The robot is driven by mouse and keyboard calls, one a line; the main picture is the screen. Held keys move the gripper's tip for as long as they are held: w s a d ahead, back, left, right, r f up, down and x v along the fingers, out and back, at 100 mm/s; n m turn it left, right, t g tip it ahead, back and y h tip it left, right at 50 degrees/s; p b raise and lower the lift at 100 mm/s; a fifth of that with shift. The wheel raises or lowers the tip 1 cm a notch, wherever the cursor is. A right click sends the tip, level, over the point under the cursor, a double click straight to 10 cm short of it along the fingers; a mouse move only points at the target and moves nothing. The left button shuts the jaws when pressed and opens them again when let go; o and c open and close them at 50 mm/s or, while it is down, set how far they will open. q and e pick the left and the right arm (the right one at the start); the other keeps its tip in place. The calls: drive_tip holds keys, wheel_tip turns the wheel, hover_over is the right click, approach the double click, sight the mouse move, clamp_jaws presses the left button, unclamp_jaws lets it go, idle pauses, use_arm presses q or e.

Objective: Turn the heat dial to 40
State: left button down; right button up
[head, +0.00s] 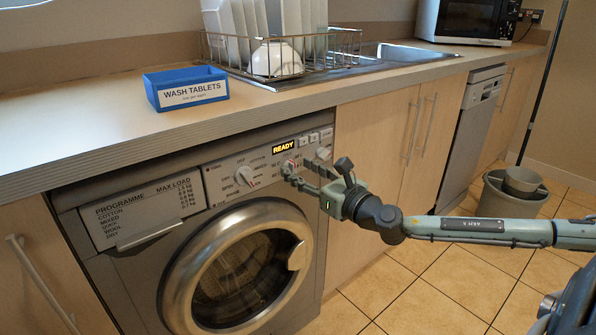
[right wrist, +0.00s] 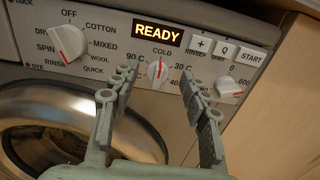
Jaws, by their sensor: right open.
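The heat dial (right wrist: 157,71) is the middle white knob on the washing machine's panel, under the lit READY display. Its red mark points up, near COLD; 30 C and 40 are printed to its right and 90 C to its left. In the head view the heat dial (head: 291,165) is partly hidden by my gripper. My right gripper (head: 304,172) is in front of the panel. In the right wrist view its fingers (right wrist: 160,88) are open, one on each side below the dial, with nothing between them. Contact with the dial cannot be told. My left gripper is not in view.
The programme dial (right wrist: 67,42) is left of the heat dial and another dial (right wrist: 230,87) is right of it. Buttons (right wrist: 223,50) sit above the right one. The round door (head: 240,270) is below. The worktop (head: 90,120) overhangs the panel.

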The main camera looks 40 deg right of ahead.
drive_tip(key=shift+w+a, duration=0.15)
drive_tip(key=shift+w, duration=0.45)
clamp_jaws()
